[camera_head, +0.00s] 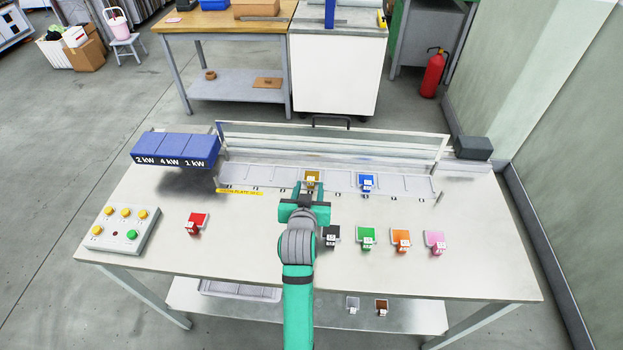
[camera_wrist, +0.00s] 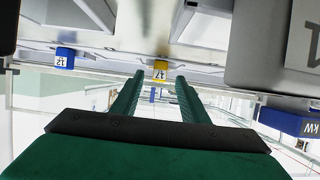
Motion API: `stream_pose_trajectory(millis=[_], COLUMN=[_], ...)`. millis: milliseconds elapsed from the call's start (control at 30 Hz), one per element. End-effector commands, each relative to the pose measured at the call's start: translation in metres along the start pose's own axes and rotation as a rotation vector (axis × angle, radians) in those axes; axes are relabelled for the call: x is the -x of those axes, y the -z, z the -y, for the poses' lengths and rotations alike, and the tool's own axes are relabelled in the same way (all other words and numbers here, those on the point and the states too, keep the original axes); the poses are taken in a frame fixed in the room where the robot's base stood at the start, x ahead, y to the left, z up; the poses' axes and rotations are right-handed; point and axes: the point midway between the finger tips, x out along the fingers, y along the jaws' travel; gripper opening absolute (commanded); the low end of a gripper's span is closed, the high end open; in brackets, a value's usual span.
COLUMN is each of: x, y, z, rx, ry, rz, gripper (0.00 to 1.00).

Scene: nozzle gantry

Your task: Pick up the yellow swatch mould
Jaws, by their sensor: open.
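In the wrist view the yellow mould (camera_wrist: 160,70) shows between and just past the tips of my open, empty fingers (camera_wrist: 159,82). I cannot tell whether it lies fully between them. A blue mould (camera_head: 367,183) stands in the same plate to the right; it also shows in the wrist view (camera_wrist: 64,59).
A clear upright panel (camera_head: 400,145) stands behind the plate. Black (camera_head: 331,236), green (camera_head: 367,239), orange (camera_head: 401,240) and pink (camera_head: 435,242) moulds stand right of my arm; a red one (camera_head: 195,224) is left. A button box (camera_head: 122,229) and blue kW blocks (camera_head: 175,150) are farther left.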

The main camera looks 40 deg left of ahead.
Motion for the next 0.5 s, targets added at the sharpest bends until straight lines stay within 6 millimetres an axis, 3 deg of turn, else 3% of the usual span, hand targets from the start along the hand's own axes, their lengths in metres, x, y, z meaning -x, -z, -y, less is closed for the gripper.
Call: stream_pose_trajectory(millis=[167,433,500], x=[-0.019,-0.021,-0.021], y=[0.000,0.000,0.000], z=[-0.001,-0.001,-0.001], rx=[0.000,0.000,0.000], ry=[-0.001,-0.001,-0.001], rz=[0.001,0.000,0.000], gripper=[0.41,0.41,0.26])
